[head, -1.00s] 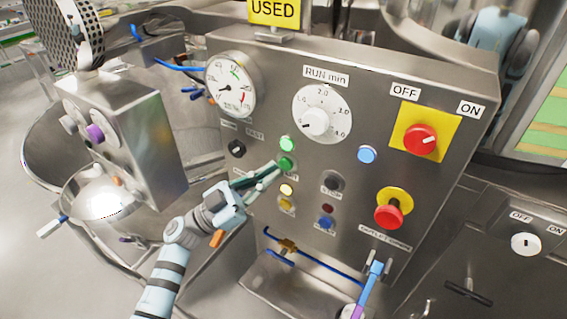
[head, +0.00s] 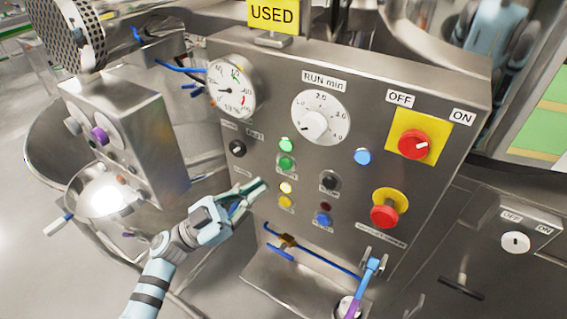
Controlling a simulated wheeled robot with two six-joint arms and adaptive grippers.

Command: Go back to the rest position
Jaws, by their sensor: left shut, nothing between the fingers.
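My left gripper (head: 262,185) is shut and empty. Its fingertips point up and right, in front of the steel control panel (head: 260,140), left of the yellow lamp and below the green button (head: 286,162). I see no contact with a button, but the small gap to the panel is hard to judge. The green lamp (head: 287,145) above the green button glows. My right gripper is not in view.
The panel carries a gauge (head: 231,88), a timer dial (head: 320,118), a red rotary switch (head: 414,144) and a red mushroom button (head: 384,215). Blue tubing (head: 325,263) runs below. A steel box (head: 130,135) stands left, above a shiny bowl (head: 102,198).

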